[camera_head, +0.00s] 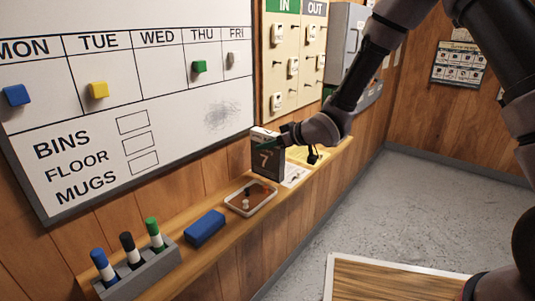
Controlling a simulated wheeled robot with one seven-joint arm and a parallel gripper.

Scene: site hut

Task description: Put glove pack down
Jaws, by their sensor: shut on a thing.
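The glove pack (266,164), a dark upright box with a white top and a "7" on its face, is at the far part of the wooden ledge (275,212). My gripper (277,143) reaches in from the right and is shut on the pack near its top. The fingertips are small and partly hidden against the box. The pack's lower edge is just behind a small tray (262,205). I cannot tell whether it touches the ledge or hangs slightly above it.
A white card (294,174) and a yellow patch (301,155) with a black item lie beyond the pack. A blue eraser (205,229) and a grey marker holder (142,275) stand nearer. The whiteboard (190,110) rises behind the ledge. A table (385,283) is at lower right.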

